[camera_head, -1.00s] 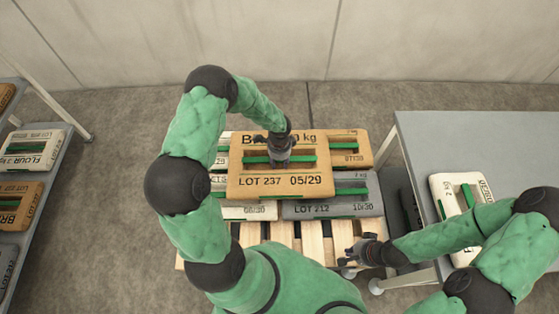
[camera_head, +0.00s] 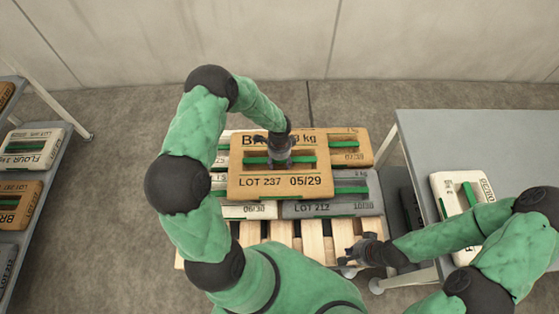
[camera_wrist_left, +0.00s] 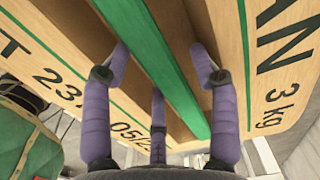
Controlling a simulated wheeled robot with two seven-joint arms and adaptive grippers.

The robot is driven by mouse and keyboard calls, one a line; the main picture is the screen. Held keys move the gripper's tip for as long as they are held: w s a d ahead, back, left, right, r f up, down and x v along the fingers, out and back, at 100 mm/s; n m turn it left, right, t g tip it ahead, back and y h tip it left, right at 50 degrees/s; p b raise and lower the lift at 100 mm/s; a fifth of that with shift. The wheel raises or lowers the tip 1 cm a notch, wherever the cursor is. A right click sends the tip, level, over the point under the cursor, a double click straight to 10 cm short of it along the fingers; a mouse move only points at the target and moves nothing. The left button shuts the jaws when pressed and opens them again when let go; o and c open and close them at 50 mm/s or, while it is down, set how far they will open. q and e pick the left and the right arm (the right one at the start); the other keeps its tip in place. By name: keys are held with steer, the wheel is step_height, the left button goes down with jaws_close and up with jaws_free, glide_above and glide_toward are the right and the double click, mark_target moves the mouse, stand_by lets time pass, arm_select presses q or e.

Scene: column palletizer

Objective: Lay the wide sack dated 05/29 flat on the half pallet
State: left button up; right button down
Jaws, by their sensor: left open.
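The wide tan sack dated 05/29 (camera_head: 243,168), marked LOT 237, lies level over other sacks on the half pallet (camera_head: 313,243). A green bar (camera_head: 303,159) crosses its opening. My left gripper (camera_head: 279,155) is over that opening. In the left wrist view, the open fingers (camera_wrist_left: 160,75) straddle the green bar (camera_wrist_left: 165,65), with space beside it. Whether the sack fully rests on those below is hard to see. My right gripper (camera_head: 352,257) hangs beside the pallet's front right, holding no sack; its finger opening is unclear.
A grey sack (camera_head: 330,208) dated 10/30 and other sacks lie beneath and around it. The pallet's front slats are bare. A grey table (camera_head: 480,145) with a white sack (camera_head: 450,195) stands right. A shelf (camera_head: 62,160) with several sacks stands left.

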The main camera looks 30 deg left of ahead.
arm_select(q)
steer(key=shift+r, duration=0.25)
step_height(320, 180, up, 12)
steer(key=r+p, duration=0.1)
steer(key=p, duration=0.5)
steer(key=s+d+f+n+h, duration=0.1)
steer(key=s+d+f+n, duration=0.1)
steer(key=d, duration=0.2)
steer(key=s+d+f+n+h, duration=0.1)
steer(key=s+d+f, duration=0.1)
steer(key=d, duration=0.2)
steer(key=s+d+f+n+h, duration=0.1)
steer(key=s+d+f+n, duration=0.1)
steer(key=d+f, duration=0.1)
steer(key=shift+s+d+f+n, duration=0.1)
steer(key=shift+s+d+n, duration=0.25)
steer(key=shift+d, duration=0.2)
steer(key=s+d+f+n, duration=0.2)
steer(key=s+d+n, duration=0.1)
steer(key=s+n, duration=0.1)
steer(key=s+d+f+n+h, duration=0.1)
steer(key=s+d+n, duration=0.2)
steer(key=s, duration=0.3)
steer(key=shift+s+f+n, duration=0.2)
steer(key=shift+f+n, duration=0.15)
steer(key=shift+n, duration=0.3)
